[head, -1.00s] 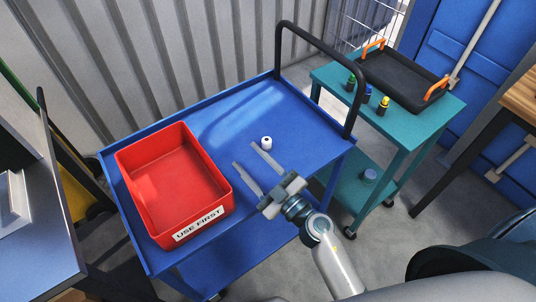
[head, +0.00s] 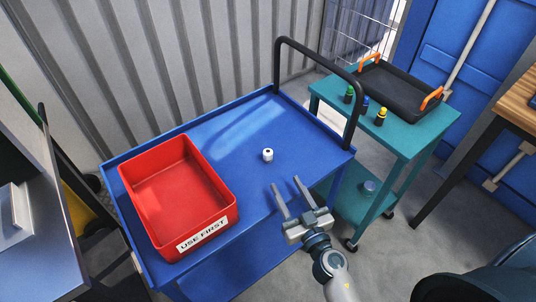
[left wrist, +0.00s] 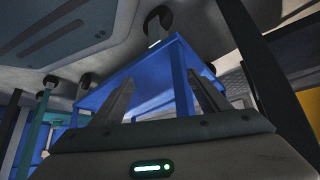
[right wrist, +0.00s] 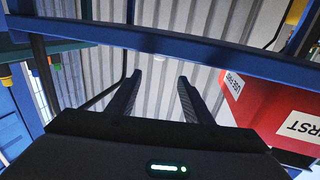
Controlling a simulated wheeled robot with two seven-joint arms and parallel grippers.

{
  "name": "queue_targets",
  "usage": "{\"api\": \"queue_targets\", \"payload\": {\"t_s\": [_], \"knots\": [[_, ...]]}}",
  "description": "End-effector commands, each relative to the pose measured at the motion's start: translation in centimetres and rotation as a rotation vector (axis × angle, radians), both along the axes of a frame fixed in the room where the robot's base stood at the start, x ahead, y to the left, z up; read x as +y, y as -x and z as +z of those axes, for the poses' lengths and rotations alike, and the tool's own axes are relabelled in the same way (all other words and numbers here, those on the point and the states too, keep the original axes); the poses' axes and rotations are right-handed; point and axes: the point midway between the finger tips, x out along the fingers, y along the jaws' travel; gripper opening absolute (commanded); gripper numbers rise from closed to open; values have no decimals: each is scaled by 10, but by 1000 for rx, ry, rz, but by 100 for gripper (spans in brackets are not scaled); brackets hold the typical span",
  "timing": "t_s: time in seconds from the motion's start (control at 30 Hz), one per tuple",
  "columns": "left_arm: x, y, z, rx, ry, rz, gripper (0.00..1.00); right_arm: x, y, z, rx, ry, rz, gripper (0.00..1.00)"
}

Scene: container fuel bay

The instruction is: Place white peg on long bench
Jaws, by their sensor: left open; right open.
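The white peg (head: 268,155) stands on the blue cart top (head: 225,140), to the right of the red bin, with a dark spot on its top. My right gripper (head: 292,190) is open and empty, near the cart's front right edge, apart from the peg and nearer to me. I cannot tell which surface is the long bench.
A red bin (head: 228,208) labelled USE FIRST takes the cart's left part. The cart's black handle (head: 316,58) rises at the right end. A teal cart (head: 400,137) holds several small bottles and a black tray (head: 405,92). A wood-topped table (head: 527,98) is at far right.

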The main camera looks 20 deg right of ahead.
Motion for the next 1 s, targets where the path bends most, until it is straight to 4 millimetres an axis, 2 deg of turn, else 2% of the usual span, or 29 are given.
{"api": "queue_targets", "payload": {"t_s": [0.4, 0.53, 0.7, 1.0], "knots": [[15, 29, -14, 82, -28, 2, 69, 6, -73, 1, -2, 0, 0, 46], [18, 32, -16, 90, -33, 2, 69, 8, -91, 1, -2, 1, 0, 46], [19, 33, -17, 92, -34, 2, 69, 9, -101, 0, -1, 0, 0, 46], [17, 31, -16, 88, -32, 1, 69, 9, -101, 0, -1, 0, 0, 46]]}}
